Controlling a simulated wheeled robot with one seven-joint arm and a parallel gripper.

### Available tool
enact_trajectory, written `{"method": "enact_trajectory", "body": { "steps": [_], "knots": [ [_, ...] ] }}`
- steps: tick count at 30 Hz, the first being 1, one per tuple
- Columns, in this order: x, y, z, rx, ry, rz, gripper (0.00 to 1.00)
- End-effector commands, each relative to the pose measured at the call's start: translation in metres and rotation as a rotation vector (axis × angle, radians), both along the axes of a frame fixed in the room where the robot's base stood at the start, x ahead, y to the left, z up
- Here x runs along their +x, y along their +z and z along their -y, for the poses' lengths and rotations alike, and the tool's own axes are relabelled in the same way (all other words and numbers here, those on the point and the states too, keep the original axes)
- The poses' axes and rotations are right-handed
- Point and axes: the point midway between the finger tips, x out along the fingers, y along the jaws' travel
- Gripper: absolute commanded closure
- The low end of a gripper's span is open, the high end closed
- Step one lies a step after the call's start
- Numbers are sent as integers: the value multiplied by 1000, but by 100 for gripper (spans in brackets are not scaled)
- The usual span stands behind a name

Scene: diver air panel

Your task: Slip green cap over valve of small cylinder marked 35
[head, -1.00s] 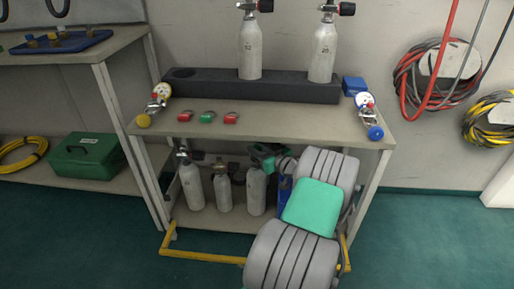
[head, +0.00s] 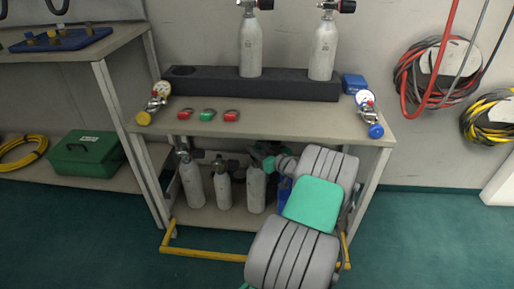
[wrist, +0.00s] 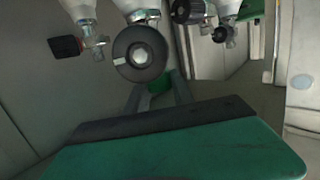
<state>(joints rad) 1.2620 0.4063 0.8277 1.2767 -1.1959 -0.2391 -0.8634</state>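My gripper (wrist: 158,92) is on the lower shelf side of the bench, its fingers on either side of a small green cap (wrist: 161,78) in the wrist view. It seems shut on the cap. Small grey cylinders stand on the lower shelf in the head view: left (head: 191,184), middle (head: 222,190) and right (head: 256,188). Their marks are too small to read. In the wrist view cylinder valves hang from the top edge, and a round dark valve knob (wrist: 140,53) is close by the cap, which looks apart from any valve.
The bench top (head: 270,122) is above my arm, with red and green ringed pieces (head: 207,115) and two gauges on it. Two larger cylinders (head: 250,45) stand in a dark rack. A yellow rail (head: 205,255) runs low in front. A green box (head: 86,155) is left.

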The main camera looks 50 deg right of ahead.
Motion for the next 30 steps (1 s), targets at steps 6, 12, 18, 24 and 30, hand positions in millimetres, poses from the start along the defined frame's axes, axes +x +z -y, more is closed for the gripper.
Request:
{"method": "enact_trajectory", "body": {
  "steps": [6,12,18,24,30],
  "knots": [
    [0,0,0,0,0,0,53],
    [0,1,0,-1,0,0,46],
    [-6,3,0,1,-2,-1,46],
    [-44,11,-3,2,-5,0,46],
    [-74,14,-7,1,-2,0,46]
  ]
}}
